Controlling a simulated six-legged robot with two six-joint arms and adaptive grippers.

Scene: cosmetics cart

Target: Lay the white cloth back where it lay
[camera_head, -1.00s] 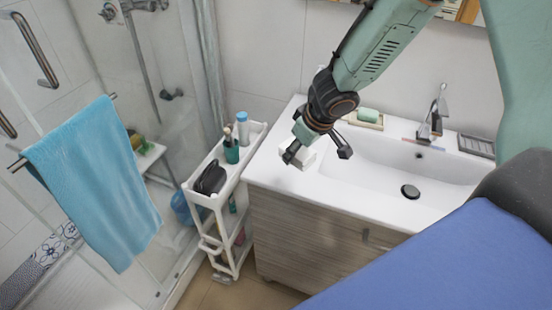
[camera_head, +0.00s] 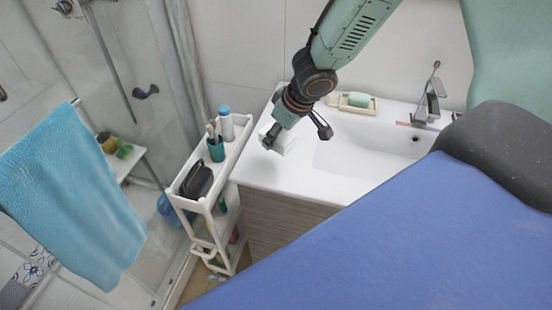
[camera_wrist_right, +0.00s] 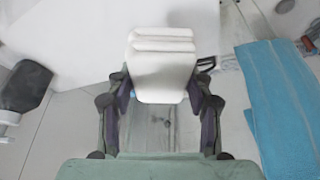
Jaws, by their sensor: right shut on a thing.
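The white cloth is a thick folded pad, seen close up in the right wrist view (camera_wrist_right: 162,70). My right gripper (camera_wrist_right: 160,100) is shut on it, with one finger on each side. In the head view the right gripper (camera_head: 296,137) is over the left end of the white sink counter, and the cloth (camera_head: 284,147) shows partly behind a finger. The cloth's pale colour blends with the counter, so I cannot tell whether it touches the surface. My left gripper is not in view.
The white counter (camera_head: 262,175) is bare around the cloth. A soap dish (camera_head: 358,106) with green soap and a faucet (camera_head: 429,100) stand behind the basin. A narrow white cart (camera_head: 232,160) with bottles, a green cup and a black case stands left. A blue towel (camera_head: 75,190) hangs farther left.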

